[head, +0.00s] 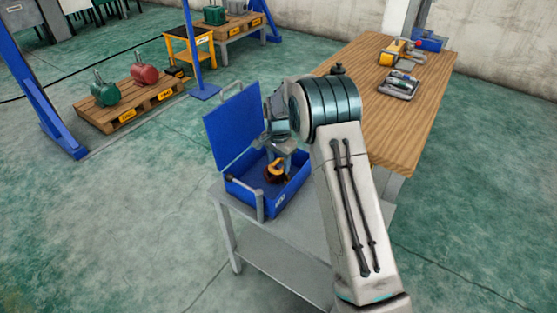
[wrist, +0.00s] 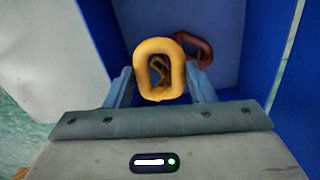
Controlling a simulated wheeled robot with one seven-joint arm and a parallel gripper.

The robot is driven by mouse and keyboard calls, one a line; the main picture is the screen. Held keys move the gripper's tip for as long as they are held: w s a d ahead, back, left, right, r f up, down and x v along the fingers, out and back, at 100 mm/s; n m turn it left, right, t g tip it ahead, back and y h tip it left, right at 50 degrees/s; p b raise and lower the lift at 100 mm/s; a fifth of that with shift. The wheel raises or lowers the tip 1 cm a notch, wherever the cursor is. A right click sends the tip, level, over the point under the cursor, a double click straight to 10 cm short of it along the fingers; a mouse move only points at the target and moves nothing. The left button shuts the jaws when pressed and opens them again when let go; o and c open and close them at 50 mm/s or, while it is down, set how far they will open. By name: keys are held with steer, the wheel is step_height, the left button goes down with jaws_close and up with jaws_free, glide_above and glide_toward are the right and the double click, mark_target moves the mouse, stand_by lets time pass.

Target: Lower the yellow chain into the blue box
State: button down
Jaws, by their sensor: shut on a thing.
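The yellow chain (head: 275,168) hangs inside the open blue box (head: 292,193), its top link held by my gripper (head: 279,155). In the wrist view the top yellow link (wrist: 160,48) stands between the two fingers of my gripper (wrist: 160,82), with more links below it, largely hidden. A dark reddish link (wrist: 196,46) shows lower in the box in the wrist view. I cannot tell whether the chain touches the box floor (wrist: 212,20). The box lid is raised at the back left.
The box stands on a grey metal table (head: 285,250). A wooden workbench (head: 390,110) with tools is close behind my arm. Green and red hoist parts (head: 145,75) sit on a pallet at the left, near a blue frame.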

steer(key=shift+f, duration=0.15)
steer(key=c, duration=0.6)
jaws_free()
steer(key=shift+o, duration=0.2)
step_height(320, 180, up, 14)
steer(key=shift+b, duration=0.45)
steer(key=shift+f, duration=0.1)
